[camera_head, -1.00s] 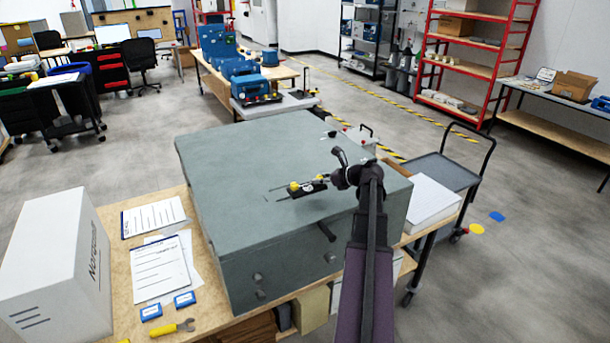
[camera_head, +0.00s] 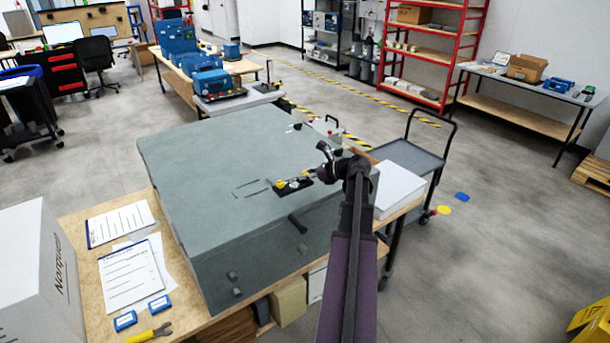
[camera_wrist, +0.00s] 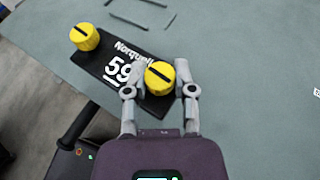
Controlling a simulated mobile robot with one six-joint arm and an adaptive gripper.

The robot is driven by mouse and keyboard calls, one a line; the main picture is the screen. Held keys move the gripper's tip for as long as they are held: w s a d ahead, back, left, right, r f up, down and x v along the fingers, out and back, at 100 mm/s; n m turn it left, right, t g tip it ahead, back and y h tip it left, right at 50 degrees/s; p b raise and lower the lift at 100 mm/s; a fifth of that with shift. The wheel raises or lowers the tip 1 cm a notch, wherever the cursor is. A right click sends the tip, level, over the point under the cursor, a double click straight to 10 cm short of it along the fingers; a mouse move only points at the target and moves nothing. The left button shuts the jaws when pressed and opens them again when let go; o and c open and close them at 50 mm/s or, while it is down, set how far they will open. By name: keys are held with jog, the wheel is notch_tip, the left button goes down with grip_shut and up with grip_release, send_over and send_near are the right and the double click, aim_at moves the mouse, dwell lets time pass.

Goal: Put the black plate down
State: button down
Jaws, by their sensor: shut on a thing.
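The black plate (camera_wrist: 119,64) carries white "Norquell" and "59" lettering and two yellow knobs. My gripper (camera_wrist: 159,82) is shut on the yellow knob (camera_wrist: 160,76) at the plate's near end. The other yellow knob (camera_wrist: 84,36) is free at the far end. In the head view, the plate (camera_head: 295,186) shows over the grey cabinet top (camera_head: 210,160), near its right edge. I cannot tell whether the plate touches the surface. A thin rectangular outline (camera_head: 250,188) on the cabinet top lies left of the plate.
The cabinet stands on a wooden table (camera_head: 75,232) with papers (camera_head: 130,275) and a white Norquell box (camera_head: 35,275). A white block (camera_head: 398,188) and a grey cart (camera_head: 408,156) are to the right. The left of the cabinet top is clear.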

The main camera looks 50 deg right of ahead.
aim_at(306, 183)
notch_tip(306, 183, down, 3)
jog(key=b, duration=0.3)
jog(key=shift+f, duration=0.2)
jog(key=shift+s, duration=0.1)
dwell(0.6)
